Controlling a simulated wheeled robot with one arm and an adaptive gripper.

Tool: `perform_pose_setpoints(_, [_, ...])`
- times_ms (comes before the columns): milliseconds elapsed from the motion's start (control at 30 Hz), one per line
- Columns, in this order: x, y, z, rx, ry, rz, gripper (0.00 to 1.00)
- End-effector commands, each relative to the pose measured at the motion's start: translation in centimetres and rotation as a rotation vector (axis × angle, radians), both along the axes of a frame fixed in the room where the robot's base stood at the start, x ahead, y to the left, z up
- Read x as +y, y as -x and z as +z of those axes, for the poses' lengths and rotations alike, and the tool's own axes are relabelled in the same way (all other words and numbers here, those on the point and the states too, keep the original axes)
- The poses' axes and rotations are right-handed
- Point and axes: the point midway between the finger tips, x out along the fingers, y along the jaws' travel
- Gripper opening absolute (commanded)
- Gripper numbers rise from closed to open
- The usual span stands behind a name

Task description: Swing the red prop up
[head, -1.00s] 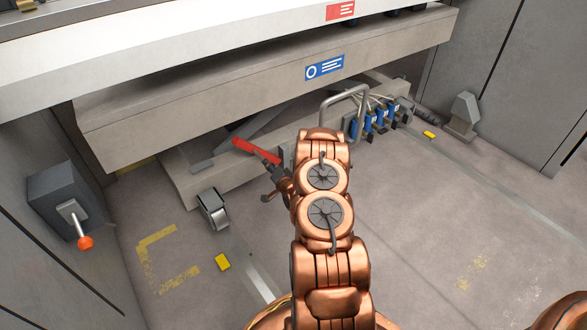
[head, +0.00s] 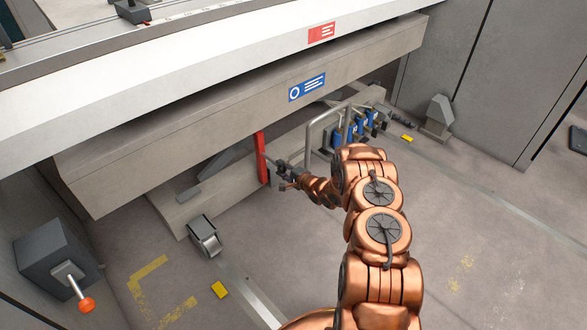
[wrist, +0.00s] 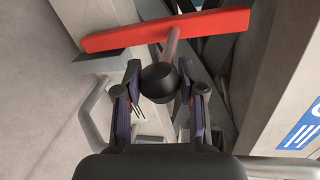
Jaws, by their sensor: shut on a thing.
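The red prop (head: 261,158) stands nearly upright in the head view. Its top end shows at the lower edge of the grey beam; I cannot tell whether they touch. In the wrist view the prop is a red bar (wrist: 110,37) across the top, with a peg ending in a black knob (wrist: 160,85). My gripper (wrist: 160,78) is shut on this knob, one finger on each side. In the head view my gripper (head: 279,175) is at the prop's right side, small and partly hidden by my wrist.
The grey beam (head: 200,135) with a blue label overhangs the prop. A bent metal handle (head: 310,140) and blue valves (head: 347,130) stand right of it. Open floor lies in front.

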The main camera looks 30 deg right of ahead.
Motion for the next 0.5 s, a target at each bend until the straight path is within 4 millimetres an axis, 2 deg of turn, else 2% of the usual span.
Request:
perform_pose_setpoints(200, [1.21, -0.47, 0.04, 0.008, -0.029, 0.023, 0.00])
perform_pose_setpoints(500, [1.25, -0.58, 0.14, 0.006, -0.032, 0.024, 0.00])
